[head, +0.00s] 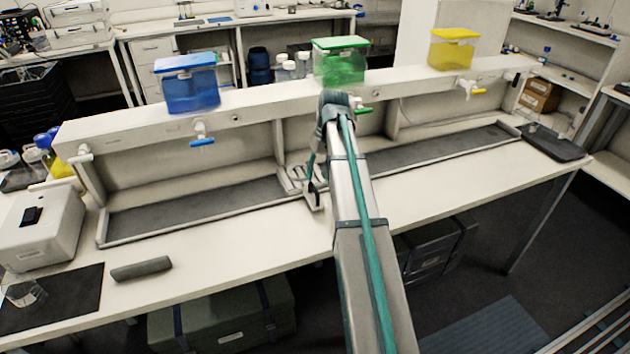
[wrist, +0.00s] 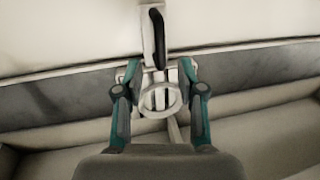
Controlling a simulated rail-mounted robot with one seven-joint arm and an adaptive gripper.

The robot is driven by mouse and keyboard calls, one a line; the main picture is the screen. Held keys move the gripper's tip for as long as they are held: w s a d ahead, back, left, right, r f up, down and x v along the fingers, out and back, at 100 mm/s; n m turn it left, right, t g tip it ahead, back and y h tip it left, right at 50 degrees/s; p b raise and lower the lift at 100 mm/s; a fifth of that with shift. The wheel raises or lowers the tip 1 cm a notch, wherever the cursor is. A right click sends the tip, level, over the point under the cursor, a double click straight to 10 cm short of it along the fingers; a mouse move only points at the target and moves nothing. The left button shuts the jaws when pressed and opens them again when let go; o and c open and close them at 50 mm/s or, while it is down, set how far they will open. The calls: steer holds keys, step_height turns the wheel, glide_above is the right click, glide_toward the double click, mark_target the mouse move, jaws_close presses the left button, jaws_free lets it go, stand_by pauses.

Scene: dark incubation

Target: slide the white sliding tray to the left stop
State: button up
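The white sliding tray (head: 313,199) sits near the middle of a long grey-floored track, far from the track's left end (head: 102,228). It has slots, a pale ring and a dark upright handle on its front part. In the wrist view, the tray's white front plate (wrist: 147,30) and black handle (wrist: 157,38) show beyond the fingertips. My gripper (wrist: 160,70) is open, its teal fingers apart on either side of the slotted part and ring. The handle is not between the fingers. Contact with the tray cannot be told. In the head view my arm partly hides the tray.
Blue (head: 190,88), green (head: 340,62) and yellow (head: 452,50) tanks stand on the shelf, with taps below. A grey block (head: 141,268), a white device (head: 40,232) and a dark mat (head: 60,308) lie at left. The track left of the tray looks clear.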

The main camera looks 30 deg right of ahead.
mark_target(314, 187)
steer(key=shift+a+f+p, duration=0.25)
steer(key=shift+f, duration=0.9)
steer(key=shift+a+f+p, duration=0.2)
steer(key=shift+f, duration=0.9)
steer(key=shift+c, duration=0.2)
jaws_close()
